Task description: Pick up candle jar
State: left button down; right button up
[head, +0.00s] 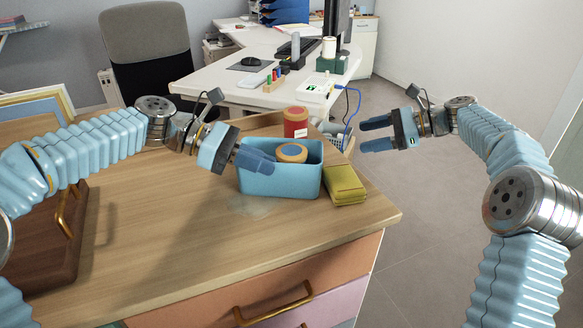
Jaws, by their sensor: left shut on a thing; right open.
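A red jar-like thing (295,122) with a pale label stands at the back of the blue bin (280,185) on the wooden cabinet top; its base is hidden. A round orange-yellow thing (291,152) with a blue-grey centre shows at the bin's opening. I cannot tell for certain which of the two is the candle jar. My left gripper (274,163) reaches over the bin's left side, shut on the round orange-yellow thing, its grip partly hidden. My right gripper (362,135) is open and empty, in the air right of the bin.
A yellow-green box (344,183) lies right of the bin, near the cabinet's right edge. A wire holder (338,138) stands behind it. A dark wooden piece with a brass handle (65,212) is at left. The front middle of the cabinet top (180,240) is clear.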

jog(key=s+a+r+n+g, duration=0.3)
jog(key=s+a+r+g, duration=0.3)
jog(key=s+a+r, duration=0.25)
send_near(298, 150)
jog(key=shift+w+a+f+y, duration=0.1)
jog(key=shift+a+f+y, duration=0.3)
jog(key=shift+a+f, duration=0.65)
jog(key=x, duration=0.5)
jog(key=shift+s+a+r, duration=0.25)
jog(key=shift+s+r, duration=0.05)
jog(key=shift+a+f, duration=0.2)
jog(key=shift+a, duration=0.2)
jog(key=shift+f, duration=0.1)
grip_shut()
